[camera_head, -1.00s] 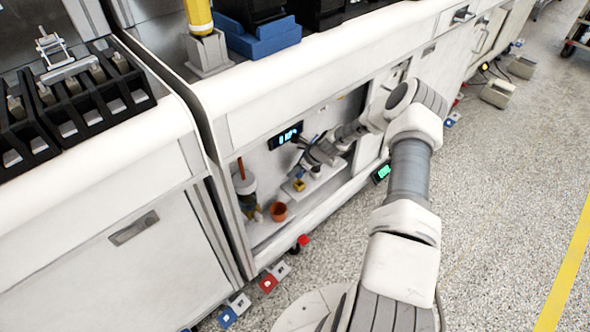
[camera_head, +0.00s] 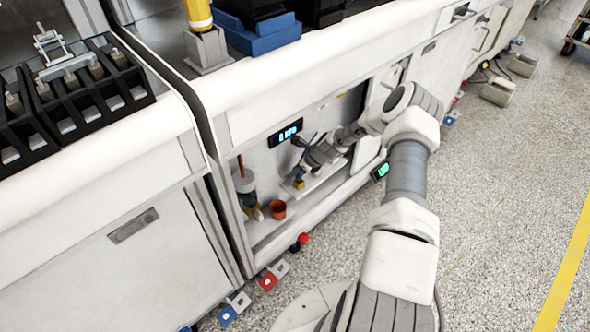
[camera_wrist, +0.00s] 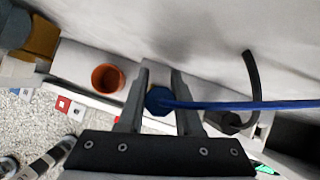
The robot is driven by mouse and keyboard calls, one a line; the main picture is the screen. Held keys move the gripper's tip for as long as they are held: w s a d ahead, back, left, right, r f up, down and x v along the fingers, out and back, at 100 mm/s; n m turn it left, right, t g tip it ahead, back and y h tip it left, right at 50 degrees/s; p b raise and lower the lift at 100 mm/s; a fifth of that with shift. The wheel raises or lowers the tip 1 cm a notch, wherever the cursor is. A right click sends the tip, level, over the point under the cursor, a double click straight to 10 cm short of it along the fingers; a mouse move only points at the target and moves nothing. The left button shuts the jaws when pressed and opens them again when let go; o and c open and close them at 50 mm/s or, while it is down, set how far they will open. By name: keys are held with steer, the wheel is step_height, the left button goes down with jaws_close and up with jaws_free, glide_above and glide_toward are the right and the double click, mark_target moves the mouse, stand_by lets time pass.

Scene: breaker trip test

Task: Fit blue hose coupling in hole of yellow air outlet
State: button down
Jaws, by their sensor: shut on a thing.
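The blue hose coupling (camera_wrist: 159,99) sits between the two dark fingers of my gripper (camera_wrist: 160,82) in the wrist view. My gripper is shut on it. A blue hose (camera_wrist: 245,105) runs from it to the right. In the head view my gripper (camera_head: 304,166) is inside the open cabinet bay, just above the small yellow air outlet (camera_head: 299,184) on a white ledge. The coupling is too small to make out there. In the wrist view the outlet is hidden behind the coupling and fingers, so I cannot tell whether they touch.
An orange cup (camera_head: 278,209) stands left of the outlet; it also shows in the wrist view (camera_wrist: 108,78). A grey container (camera_head: 246,190) stands further left. A lit display (camera_head: 286,133) is on the back wall. A black curved tube (camera_wrist: 252,85) is right of my gripper.

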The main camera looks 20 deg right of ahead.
steer(key=shift+f, duration=0.25)
steer(key=shift+r, duration=0.1)
steer(key=shift+r+p, duration=0.5)
steer(key=shift+r, duration=0.2)
steer(key=shift+f+b, duration=0.5)
steer(key=shift+f, duration=0.35)
stand_by(1.4)
steer(key=c, duration=0.5)
jaws_free()
steer(key=shift+r, duration=0.1)
steer(key=p+v, duration=0.6)
steer(key=v, duration=1.1)
steer(key=shift+r, duration=0.2)
